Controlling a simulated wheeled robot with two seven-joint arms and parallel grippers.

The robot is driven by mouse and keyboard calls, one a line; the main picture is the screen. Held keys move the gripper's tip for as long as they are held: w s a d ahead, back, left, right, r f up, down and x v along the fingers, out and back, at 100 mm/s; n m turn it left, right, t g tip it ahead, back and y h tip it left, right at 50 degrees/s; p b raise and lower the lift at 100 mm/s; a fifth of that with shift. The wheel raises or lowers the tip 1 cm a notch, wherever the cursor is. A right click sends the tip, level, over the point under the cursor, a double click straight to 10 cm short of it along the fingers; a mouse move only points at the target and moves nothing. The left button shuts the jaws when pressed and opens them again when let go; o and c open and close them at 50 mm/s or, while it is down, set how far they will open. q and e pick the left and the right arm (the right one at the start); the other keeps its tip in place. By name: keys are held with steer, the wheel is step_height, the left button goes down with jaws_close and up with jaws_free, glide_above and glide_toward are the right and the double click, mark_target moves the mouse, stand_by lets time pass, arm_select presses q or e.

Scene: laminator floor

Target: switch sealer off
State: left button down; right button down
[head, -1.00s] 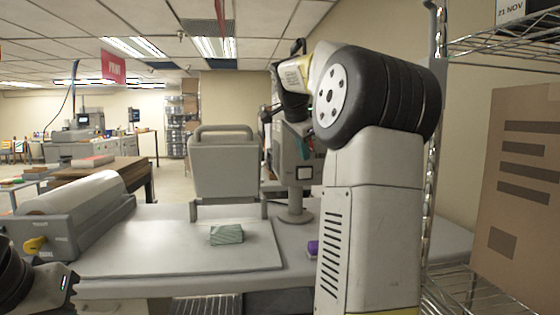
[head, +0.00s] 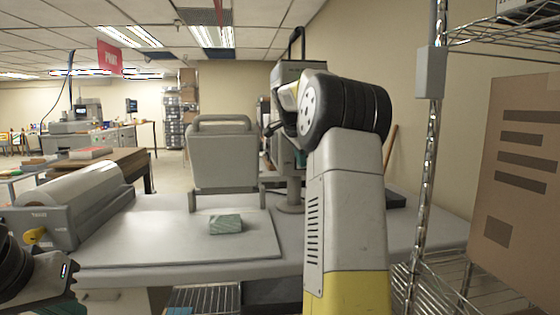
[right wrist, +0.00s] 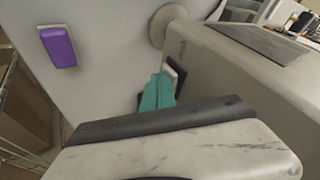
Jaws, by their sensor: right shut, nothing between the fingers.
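The sealer (head: 288,184) is a grey machine on a round-footed post at the back of the bench, largely hidden behind my right arm. In the right wrist view its grey body (right wrist: 240,80) fills the right side. A white switch in a dark frame (right wrist: 175,74) sits on its side face. My right gripper (right wrist: 164,78) has teal fingertips, shut and empty, right at the switch and partly covering it. I cannot tell whether they touch or which way the switch is set. Its teal tip barely shows in the head view (head: 300,159).
A purple block (right wrist: 58,46) lies on the bench beside the sealer. A green patterned block (head: 226,224) lies on a grey board (head: 150,245). A roll laminator (head: 75,205) stands left. A wire rack (head: 430,150) with a cardboard box (head: 520,190) is close on the right.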

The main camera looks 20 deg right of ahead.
steer(key=shift+w+a+m+g+h, duration=0.1)
steer(key=shift+w+m+g+h, duration=0.25)
steer(key=shift+m, duration=0.25)
steer(key=shift+s+d, duration=0.35)
steer(key=shift+d, duration=0.35)
steer(key=shift+s, duration=0.1)
